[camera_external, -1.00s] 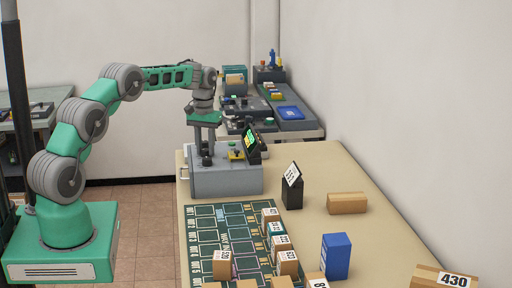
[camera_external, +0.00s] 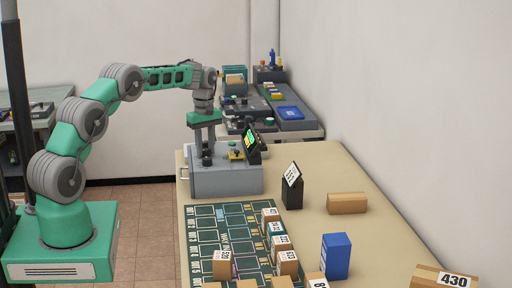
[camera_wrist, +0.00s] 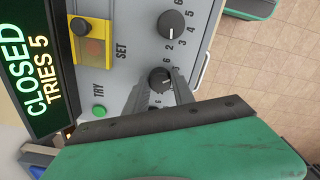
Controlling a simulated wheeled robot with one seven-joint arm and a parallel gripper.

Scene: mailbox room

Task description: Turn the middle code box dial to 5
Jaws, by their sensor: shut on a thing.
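The grey code box (camera_external: 226,182) stands at the far left end of the bench. In the wrist view its panel shows one black dial (camera_wrist: 171,24) at the top and the middle dial (camera_wrist: 160,77) below it. My gripper (camera_wrist: 160,88) is shut on the middle dial, one finger on each side; in the external view my gripper (camera_external: 205,150) points straight down onto the box. Its palm hides the panel beyond. The dial's setting is hard to read. The tilted display (camera_wrist: 35,75) reads "CLOSED" and "TRIES 5". A green TRY button (camera_wrist: 99,111) sits beside it.
A black stand with a number card (camera_external: 292,187), a cardboard box (camera_external: 347,203) and a blue box (camera_external: 336,257) stand on the bench. Several small parcels sit on the green mat (camera_external: 205,239).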

